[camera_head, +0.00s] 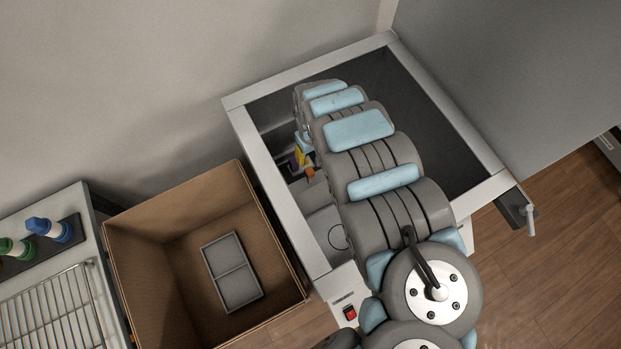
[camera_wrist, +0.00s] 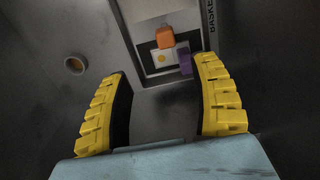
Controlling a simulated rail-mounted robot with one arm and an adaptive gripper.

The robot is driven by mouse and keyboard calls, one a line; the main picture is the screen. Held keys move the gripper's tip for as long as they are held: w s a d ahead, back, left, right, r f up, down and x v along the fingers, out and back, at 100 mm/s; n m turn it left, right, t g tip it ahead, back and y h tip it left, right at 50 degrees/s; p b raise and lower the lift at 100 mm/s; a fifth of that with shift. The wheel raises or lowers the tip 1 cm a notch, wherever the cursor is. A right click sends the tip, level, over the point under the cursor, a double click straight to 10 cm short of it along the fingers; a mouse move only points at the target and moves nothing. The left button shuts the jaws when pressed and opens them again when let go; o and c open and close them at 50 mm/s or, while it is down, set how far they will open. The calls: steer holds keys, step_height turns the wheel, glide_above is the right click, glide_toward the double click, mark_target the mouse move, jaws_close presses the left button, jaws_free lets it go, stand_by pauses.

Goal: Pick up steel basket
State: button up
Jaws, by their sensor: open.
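My gripper (camera_wrist: 162,80) shows in the wrist view with its two yellow ridged fingers spread wide and nothing between them. In the head view my arm reaches down into the open grey tank of a white-rimmed machine (camera_head: 460,125) and hides much of its inside. Ahead of the fingers in the wrist view are an orange block (camera_wrist: 165,37) and a purple piece (camera_wrist: 185,62) by a pale panel. A dark strip with partly cut-off lettering, seemingly "BASKE", (camera_wrist: 211,25) stands to their right. I cannot clearly make out the steel basket in either view.
A cardboard box (camera_head: 170,190) stands left of the machine, with a grey two-part tray (camera_head: 232,272) in it. A wire rack (camera_head: 55,310) and coloured knobs (camera_head: 50,230) are at far left. A round port (camera_wrist: 75,65) is in the wall near my fingers.

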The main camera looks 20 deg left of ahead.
mark_target(312, 171)
step_height(312, 171, down, 12)
steer(key=b, duration=0.4)
steer(key=shift+a+r, duration=0.1)
steer(key=shift+r, duration=0.05)
steer(key=f, duration=0.1)
steer(key=f+b, duration=0.1)
steer(key=a+f+b, duration=0.1)
steer(key=shift+s+f, duration=0.3)
steer(key=shift+f, duration=0.1)
steer(key=shift+w+d+f, duration=0.1)
steer(key=shift+d+f, duration=0.05)
steer(key=shift+f, duration=0.4)
jaws_close()
